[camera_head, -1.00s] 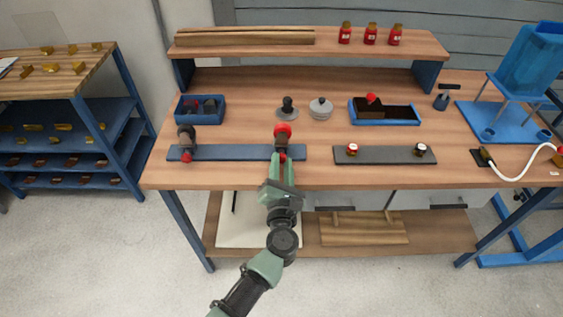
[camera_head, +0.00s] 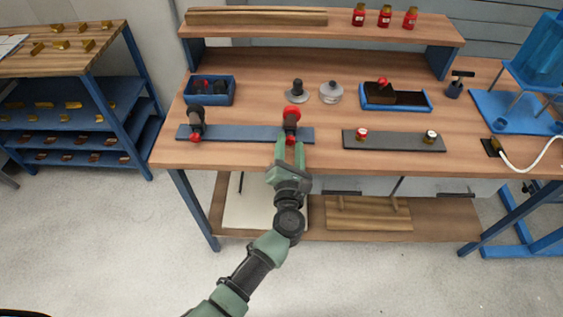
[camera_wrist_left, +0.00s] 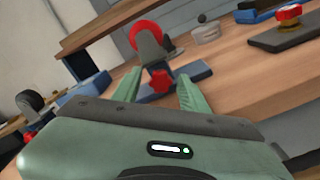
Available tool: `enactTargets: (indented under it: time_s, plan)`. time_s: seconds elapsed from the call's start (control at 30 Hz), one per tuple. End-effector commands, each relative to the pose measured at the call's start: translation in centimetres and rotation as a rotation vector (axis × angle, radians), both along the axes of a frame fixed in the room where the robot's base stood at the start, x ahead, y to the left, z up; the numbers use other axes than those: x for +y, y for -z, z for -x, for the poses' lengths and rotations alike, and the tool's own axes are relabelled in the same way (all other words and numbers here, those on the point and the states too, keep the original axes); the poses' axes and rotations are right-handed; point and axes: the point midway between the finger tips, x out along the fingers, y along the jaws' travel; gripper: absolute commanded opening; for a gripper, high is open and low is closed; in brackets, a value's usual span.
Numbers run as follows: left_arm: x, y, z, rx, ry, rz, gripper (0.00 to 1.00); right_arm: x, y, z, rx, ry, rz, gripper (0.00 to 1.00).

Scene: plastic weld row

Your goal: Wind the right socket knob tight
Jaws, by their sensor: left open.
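The right socket (camera_head: 291,122) stands at the right end of a blue strip (camera_head: 245,133) near the table's front edge. It is a dark bracket with a red ring, and the ring also shows in the left wrist view (camera_wrist_left: 147,36). Its red, lobed knob (camera_wrist_left: 161,80) sits low on the front. My left gripper (camera_head: 290,149) is open in front of this socket. In the left wrist view its fingers (camera_wrist_left: 160,92) stand either side of the knob; I cannot tell whether they touch it. In the head view the fingers mostly hide the knob. My right gripper is out of view.
A similar socket (camera_head: 196,122) with a red knob stands at the strip's left end. Behind are a blue tray (camera_head: 208,101), a glass dish (camera_head: 331,93) and another blue tray (camera_head: 431,104).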

Motion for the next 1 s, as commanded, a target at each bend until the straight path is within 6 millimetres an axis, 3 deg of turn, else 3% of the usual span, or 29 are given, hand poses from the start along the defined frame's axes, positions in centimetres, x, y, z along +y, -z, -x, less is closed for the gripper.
enactTargets:
  time_s: [0.27,0.67,1.0]
  plan:
    - [0.0,0.7,0.1,0.005,0.004,0.089,0.48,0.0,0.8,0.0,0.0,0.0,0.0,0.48]
    - [0.2,0.3,0.0,0.002,0.005,0.576,0.48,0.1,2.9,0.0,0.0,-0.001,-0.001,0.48]
    - [0.1,0.5,6.0,0.009,0.002,0.585,0.48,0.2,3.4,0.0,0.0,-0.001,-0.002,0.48]
